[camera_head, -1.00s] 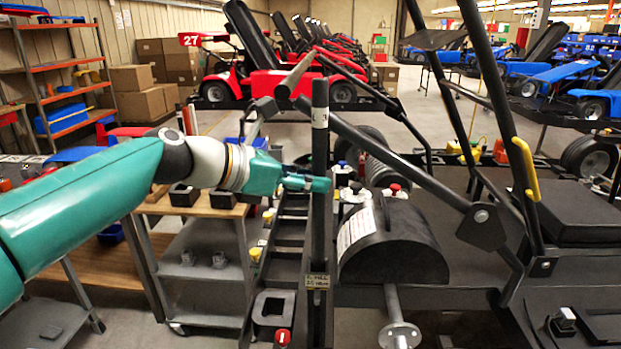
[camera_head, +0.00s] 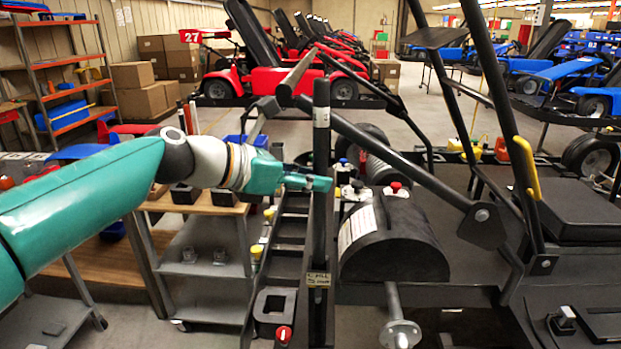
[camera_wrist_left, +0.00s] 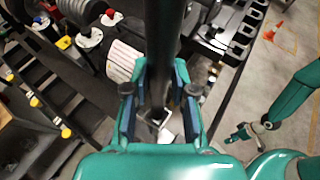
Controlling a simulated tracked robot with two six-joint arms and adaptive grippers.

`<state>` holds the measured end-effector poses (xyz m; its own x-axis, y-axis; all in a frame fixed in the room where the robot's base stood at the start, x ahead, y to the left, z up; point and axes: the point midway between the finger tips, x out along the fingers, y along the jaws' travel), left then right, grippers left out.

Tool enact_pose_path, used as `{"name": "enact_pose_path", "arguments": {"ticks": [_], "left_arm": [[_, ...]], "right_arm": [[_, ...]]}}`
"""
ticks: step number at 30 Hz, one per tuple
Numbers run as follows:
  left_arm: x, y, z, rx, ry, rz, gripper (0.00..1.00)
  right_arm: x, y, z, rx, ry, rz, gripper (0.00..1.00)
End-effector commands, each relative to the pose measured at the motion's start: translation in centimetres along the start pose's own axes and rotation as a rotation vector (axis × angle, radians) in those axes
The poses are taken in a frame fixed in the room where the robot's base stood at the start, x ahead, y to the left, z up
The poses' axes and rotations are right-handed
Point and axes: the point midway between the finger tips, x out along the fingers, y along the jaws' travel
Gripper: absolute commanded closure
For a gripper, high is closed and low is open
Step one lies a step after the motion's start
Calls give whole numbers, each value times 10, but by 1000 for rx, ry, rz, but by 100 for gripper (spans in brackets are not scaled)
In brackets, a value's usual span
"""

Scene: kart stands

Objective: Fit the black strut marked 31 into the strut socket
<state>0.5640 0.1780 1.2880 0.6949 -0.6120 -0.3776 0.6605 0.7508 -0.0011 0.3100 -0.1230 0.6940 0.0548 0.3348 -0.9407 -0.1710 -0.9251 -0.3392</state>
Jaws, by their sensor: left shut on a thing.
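The black strut (camera_head: 321,150) stands nearly upright in the head view, with a pale band near its top whose mark I cannot read. My left gripper (camera_head: 312,183) is shut on it around mid-length. In the left wrist view the strut (camera_wrist_left: 164,45) runs between the two fingers of the left gripper (camera_wrist_left: 160,110). A small yellowish label (camera_head: 318,280) shows at the strut's lower end, on a dark post. The strut socket is not clearly distinguishable there, and I cannot tell whether the strut's end sits inside anything. My right gripper (camera_wrist_left: 243,132) appears small in the left wrist view; its jaws are unclear.
A black kart frame with a rounded housing (camera_head: 392,245) stands right of the strut. A slanted black bar (camera_head: 390,155) passes close behind it. A grey cart (camera_head: 205,265) stands to the left, and a ladder-like rack (camera_head: 287,235) lies between.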

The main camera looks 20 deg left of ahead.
Motion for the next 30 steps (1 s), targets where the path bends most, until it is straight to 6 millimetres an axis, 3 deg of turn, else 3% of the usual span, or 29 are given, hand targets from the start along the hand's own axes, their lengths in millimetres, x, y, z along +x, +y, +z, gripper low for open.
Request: {"name": "enact_pose_path", "arguments": {"ticks": [30], "left_arm": [[0, 0, 2, 0, -2, 1, 100]], "right_arm": [[-5, -2, 0, 0, 0, 0, 46]]}}
